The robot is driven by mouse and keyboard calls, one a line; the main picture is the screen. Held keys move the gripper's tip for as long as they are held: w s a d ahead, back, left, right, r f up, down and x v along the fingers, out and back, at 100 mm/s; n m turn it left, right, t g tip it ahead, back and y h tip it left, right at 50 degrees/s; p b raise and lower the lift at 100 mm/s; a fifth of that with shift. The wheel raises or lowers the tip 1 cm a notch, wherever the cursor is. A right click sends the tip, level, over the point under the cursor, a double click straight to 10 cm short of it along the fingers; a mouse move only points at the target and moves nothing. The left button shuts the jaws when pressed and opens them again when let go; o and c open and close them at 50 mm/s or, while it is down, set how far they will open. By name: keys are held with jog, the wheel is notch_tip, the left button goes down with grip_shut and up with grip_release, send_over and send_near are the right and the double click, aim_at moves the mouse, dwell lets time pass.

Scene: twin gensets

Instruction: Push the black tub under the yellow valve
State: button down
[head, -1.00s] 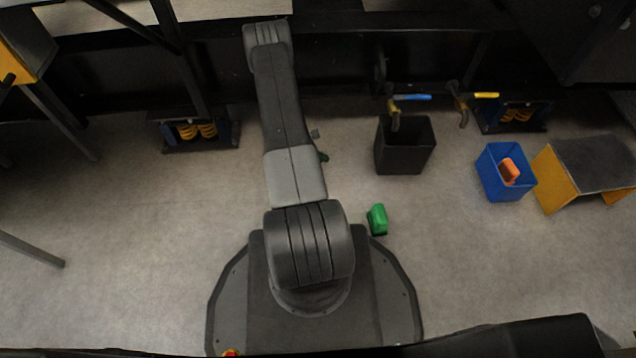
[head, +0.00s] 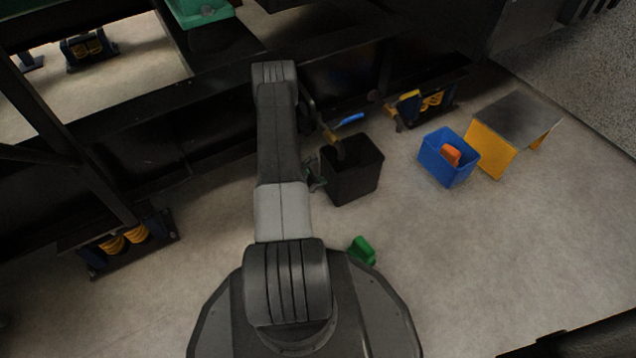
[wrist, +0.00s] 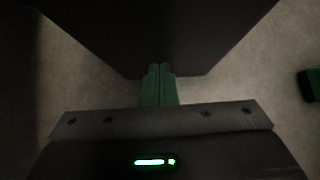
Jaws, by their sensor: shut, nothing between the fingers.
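The black tub (head: 350,190) stands upright and open on the floor, beneath the valve with the blue handle (head: 350,119). The yellow valve (head: 409,96) is to the right of that, above the floor between the black tub and the blue bin. My gripper (head: 318,178) is at the tub's left side, partly hidden by my arm. In the wrist view my gripper (wrist: 159,70) has its green fingers shut together and empty, with the tips at the tub's dark wall (wrist: 160,35). I cannot tell whether they touch it.
A blue bin (head: 436,168) holding an orange object (head: 450,154) stands right of the tub, with a yellow-sided step (head: 492,147) beyond. A green object (head: 362,250) lies near my base. The dark genset frame runs behind. Floor between tub and blue bin is clear.

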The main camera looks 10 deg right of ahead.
jog(key=w+d, duration=0.2)
jog(key=d, duration=0.4)
jog(key=shift+d, duration=0.3)
